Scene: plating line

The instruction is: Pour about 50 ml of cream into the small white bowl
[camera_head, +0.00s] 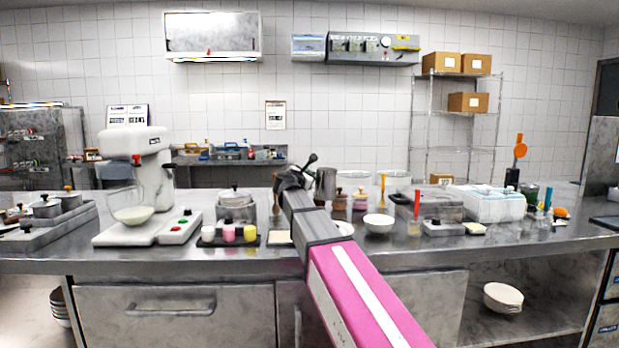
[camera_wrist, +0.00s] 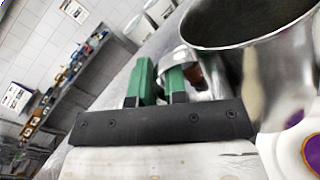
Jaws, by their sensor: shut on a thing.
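My gripper (camera_head: 293,180) is at the counter's middle, beside a metal jug (camera_head: 325,183). In the wrist view its green fingers (camera_wrist: 160,82) are closed by the jug (camera_wrist: 262,65), apparently on its handle; the exact grip is partly hidden. The jug looks roughly upright in the head view. I cannot tell whether its base touches the counter. Its wide mouth shows dark in the wrist view, and no cream is visible inside. A small white bowl (camera_head: 379,223) stands on the counter to the right, apart from the jug. Another white bowl (camera_head: 345,228) is partly hidden by my arm.
A stand mixer (camera_head: 140,170) and a tray of coloured cups (camera_head: 229,236) stand left on the steel counter (camera_head: 180,262).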

